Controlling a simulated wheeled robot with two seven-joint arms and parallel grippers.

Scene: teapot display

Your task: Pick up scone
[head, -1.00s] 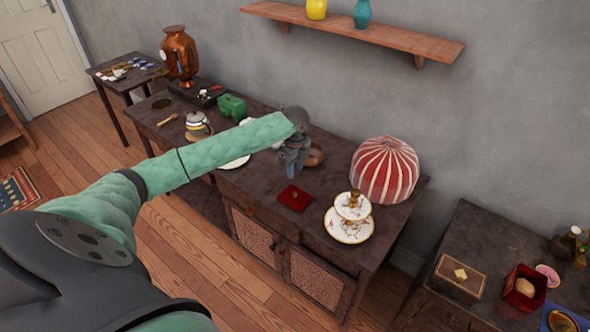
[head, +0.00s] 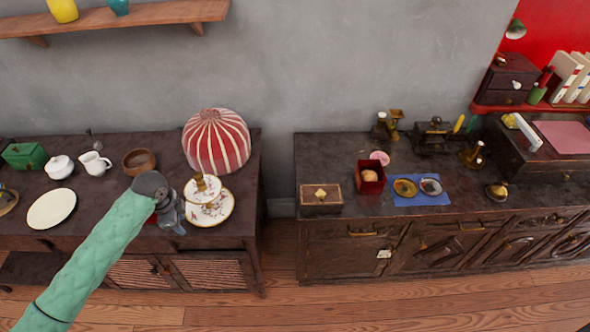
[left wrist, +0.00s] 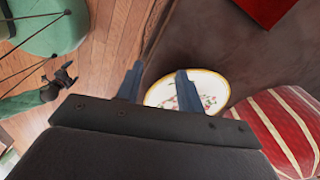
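A tan, rounded piece that looks like the scone (head: 370,176) sits in a small open red box (head: 372,187) on the right-hand cabinet in the head view. My left gripper (head: 174,222) is over the left-hand cabinet, far to the left of the box, beside the two-tier floral plate stand (head: 222,212). In the left wrist view my left gripper (left wrist: 158,85) has its two fingers apart with nothing between them; a floral plate (left wrist: 213,88) shows beyond them. A small dark shape on a green arm at the left there seems to be my right gripper (left wrist: 62,80); its fingers are unclear.
A red-and-white striped dome (head: 217,141) stands behind the plate stand. A gap separates the two cabinets. Near the red box are a dark case (head: 320,199), a pink dish (head: 380,157) and a blue cloth (head: 412,200) with small dishes.

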